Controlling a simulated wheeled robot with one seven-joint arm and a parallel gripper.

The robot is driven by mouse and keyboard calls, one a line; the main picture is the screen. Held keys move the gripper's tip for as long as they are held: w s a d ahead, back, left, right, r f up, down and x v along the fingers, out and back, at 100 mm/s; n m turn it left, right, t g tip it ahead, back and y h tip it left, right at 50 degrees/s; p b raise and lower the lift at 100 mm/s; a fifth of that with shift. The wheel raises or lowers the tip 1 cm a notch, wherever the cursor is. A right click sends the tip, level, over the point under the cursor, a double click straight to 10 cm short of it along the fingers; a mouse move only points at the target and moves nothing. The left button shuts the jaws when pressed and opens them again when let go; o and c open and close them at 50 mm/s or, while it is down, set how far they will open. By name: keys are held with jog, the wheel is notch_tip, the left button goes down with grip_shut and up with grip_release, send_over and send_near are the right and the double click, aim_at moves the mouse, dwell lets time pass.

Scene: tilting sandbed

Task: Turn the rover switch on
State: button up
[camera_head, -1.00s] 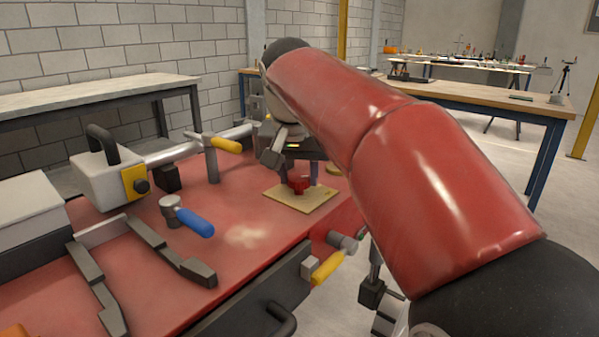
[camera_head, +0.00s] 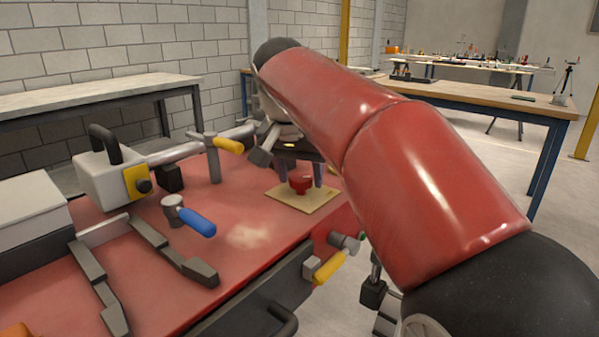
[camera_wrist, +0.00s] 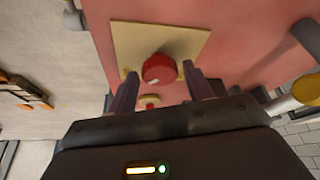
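The rover switch looks like a red round knob (camera_head: 300,185) on a beige square plate (camera_head: 288,203), on the red bench top's far right part. In the wrist view the knob (camera_wrist: 159,70) has a small white mark, and the plate (camera_wrist: 190,40) lies behind it. My gripper (camera_head: 301,176) is open, pointing down at the knob from the far side. In the wrist view its dark fingers (camera_wrist: 161,77) stand left and right of the knob with gaps. Nothing is held. I cannot tell how far the fingertips reach down beside the knob.
A blue-handled valve (camera_head: 195,222), a yellow-handled valve (camera_head: 228,145) on a pipe, and a front yellow handle (camera_head: 328,267) are nearby. A smaller red button (camera_wrist: 149,101) shows between my fingers in the wrist view. My red arm covers the right side.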

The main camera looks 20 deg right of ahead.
jog(key=shift+o, duration=0.8)
jog(key=v, duration=0.7)
jog(key=shift+r, duration=0.4)
jog(key=shift+s+a, duration=0.1)
